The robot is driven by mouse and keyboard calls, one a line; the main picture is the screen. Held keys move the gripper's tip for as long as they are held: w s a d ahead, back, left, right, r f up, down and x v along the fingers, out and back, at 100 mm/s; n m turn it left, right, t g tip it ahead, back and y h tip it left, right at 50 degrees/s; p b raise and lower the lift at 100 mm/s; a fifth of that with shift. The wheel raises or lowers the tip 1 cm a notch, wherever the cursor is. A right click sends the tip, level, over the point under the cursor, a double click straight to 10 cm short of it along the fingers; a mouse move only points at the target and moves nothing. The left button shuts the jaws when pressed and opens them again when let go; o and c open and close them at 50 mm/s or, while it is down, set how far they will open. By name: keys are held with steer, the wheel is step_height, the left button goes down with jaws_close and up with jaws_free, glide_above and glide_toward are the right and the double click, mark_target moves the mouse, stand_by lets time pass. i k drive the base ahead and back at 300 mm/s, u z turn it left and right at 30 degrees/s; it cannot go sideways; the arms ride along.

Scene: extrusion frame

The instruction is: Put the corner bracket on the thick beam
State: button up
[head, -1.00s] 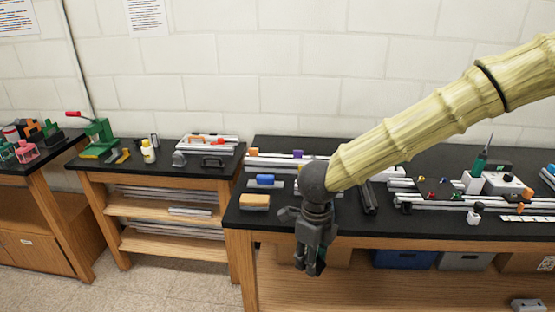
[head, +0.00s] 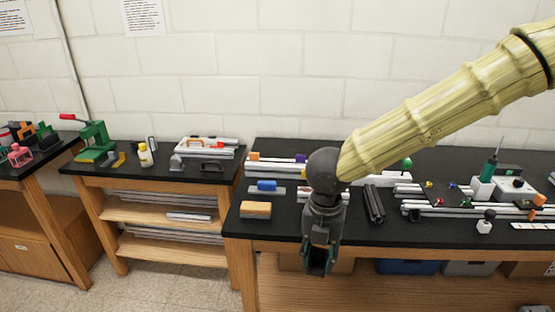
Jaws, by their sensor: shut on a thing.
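My gripper (head: 319,264) points down in front of the near edge of the right bench. It is shut on a small dark thing between its fingers, too dark and small to make out; I cannot tell if it is the corner bracket. Silver beams (head: 452,211) lie on the right part of this bench. A pair of dark beams (head: 374,204) lies just right of my gripper's wrist. I cannot tell for certain which is the thick beam. A grey angled piece (head: 177,162) stands on the small left bench.
The right bench's black top (head: 272,228) is bare near its front left. An orange-topped block (head: 256,210) and a blue piece (head: 267,186) lie left of my wrist. A green screwdriver (head: 490,168) stands at the right. Blue and grey bins (head: 470,268) sit below.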

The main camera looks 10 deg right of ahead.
mark_target(279, 162)
steer(key=i, duration=1.3)
